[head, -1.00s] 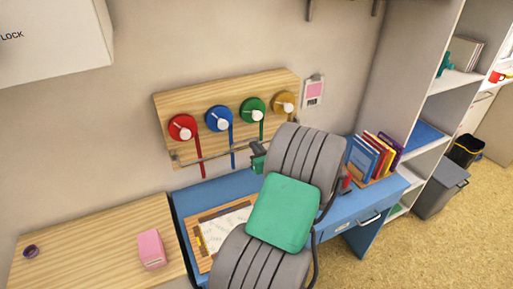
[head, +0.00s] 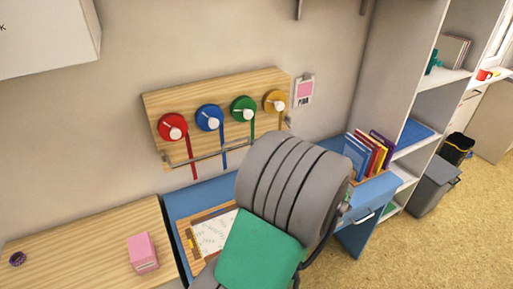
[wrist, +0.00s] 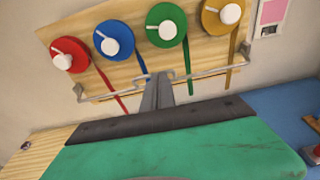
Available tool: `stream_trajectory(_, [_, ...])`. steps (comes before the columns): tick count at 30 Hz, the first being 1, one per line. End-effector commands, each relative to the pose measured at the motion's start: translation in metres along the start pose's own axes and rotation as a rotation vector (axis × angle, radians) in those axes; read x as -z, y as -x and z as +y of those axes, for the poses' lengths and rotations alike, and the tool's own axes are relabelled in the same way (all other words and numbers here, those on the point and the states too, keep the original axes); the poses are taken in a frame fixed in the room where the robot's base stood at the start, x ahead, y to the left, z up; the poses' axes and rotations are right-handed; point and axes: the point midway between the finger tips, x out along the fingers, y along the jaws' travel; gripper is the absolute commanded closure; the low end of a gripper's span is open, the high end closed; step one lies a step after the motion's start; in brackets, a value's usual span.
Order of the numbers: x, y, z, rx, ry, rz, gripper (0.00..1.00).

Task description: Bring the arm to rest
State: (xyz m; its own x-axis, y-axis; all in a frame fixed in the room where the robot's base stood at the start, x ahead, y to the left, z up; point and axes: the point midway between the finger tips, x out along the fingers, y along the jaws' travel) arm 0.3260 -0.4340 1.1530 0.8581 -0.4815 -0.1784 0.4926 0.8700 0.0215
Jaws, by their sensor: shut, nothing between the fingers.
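My gripper (wrist: 159,82) shows in the wrist view with its two grey fingers together and nothing between them. It points at the wooden wall board with the ribbon rolls, apart from it. In the head view my grey and green arm rises over the blue desk (head: 183,205), and its links hide the gripper.
The board (head: 155,104) carries red, blue, green and yellow rolls above a metal bar. A clipboard (head: 213,233) and upright books (head: 370,152) are on the desk. A pink box (head: 143,252) stands on the left wooden top. Shelves (head: 445,80) and a grey bin (head: 433,186) stand right.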

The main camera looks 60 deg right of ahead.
Motion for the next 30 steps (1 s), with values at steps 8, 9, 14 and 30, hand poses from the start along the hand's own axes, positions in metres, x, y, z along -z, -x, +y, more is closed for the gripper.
stream_trajectory(8, [0.001,-0.005,0.012,-0.025,0.048,0.017,1.00])
stream_trajectory(9, [0.002,-0.010,0.025,-0.055,0.106,0.037,1.00])
stream_trajectory(14, [0.018,-0.033,0.137,-0.324,0.648,0.158,1.00])
stream_trajectory(30, [0.070,0.146,0.390,1.420,-2.669,0.434,1.00])
